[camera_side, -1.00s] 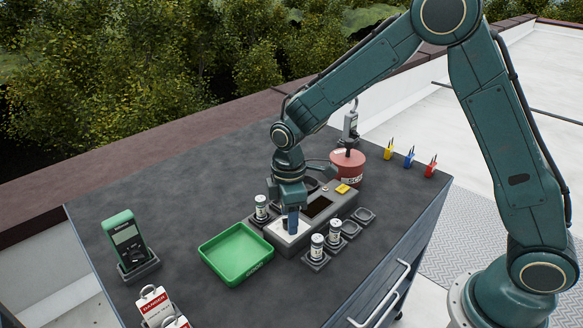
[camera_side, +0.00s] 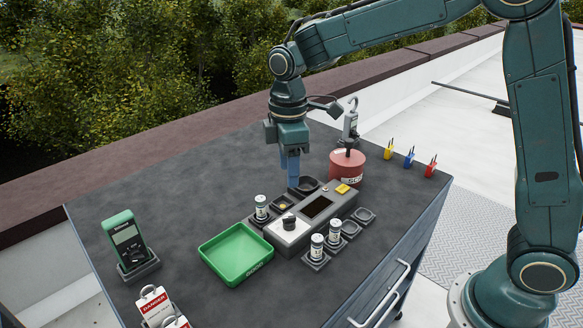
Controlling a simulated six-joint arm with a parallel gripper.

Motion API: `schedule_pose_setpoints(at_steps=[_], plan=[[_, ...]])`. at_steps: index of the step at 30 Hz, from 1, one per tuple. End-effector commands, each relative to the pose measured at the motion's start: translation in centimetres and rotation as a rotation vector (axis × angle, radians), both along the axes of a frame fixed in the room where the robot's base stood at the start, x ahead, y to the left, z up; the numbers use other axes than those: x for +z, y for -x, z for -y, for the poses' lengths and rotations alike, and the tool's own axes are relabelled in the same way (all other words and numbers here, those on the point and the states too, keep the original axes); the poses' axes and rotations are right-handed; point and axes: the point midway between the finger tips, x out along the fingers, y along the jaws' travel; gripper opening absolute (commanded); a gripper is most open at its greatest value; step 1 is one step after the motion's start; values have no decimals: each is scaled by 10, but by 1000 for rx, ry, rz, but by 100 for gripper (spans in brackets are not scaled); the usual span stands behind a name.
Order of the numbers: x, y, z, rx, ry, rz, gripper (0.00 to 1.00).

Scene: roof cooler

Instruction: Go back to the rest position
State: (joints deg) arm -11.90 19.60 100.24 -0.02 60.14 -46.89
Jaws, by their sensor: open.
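My gripper (camera_side: 292,183) points straight down above the far side of the grey device (camera_side: 311,213) on the dark cart top. Its jaws are open with nothing between them. The device has a dark knob (camera_side: 289,221) on its white panel, a dark screen and a yellow button (camera_side: 342,188). The gripper appears apart from the device and overlaps a dark round tray (camera_side: 309,185) behind it in this view.
White vials stand left (camera_side: 261,207) and in front (camera_side: 317,246) of the device. A green tray (camera_side: 236,254), a green meter (camera_side: 126,240) and danger tags (camera_side: 154,304) are at the left. A red canister (camera_side: 347,168) and coloured padlocks (camera_side: 409,158) are at the right.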

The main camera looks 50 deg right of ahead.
Motion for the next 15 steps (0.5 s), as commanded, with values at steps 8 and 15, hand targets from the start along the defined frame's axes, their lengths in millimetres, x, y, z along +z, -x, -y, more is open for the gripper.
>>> schedule_pose_setpoints(at_steps=[8, 15], plan=[[4, 0, 0, 0, 0, 1, 48], [6, 1, 1, -5, -1, 4, 48]])
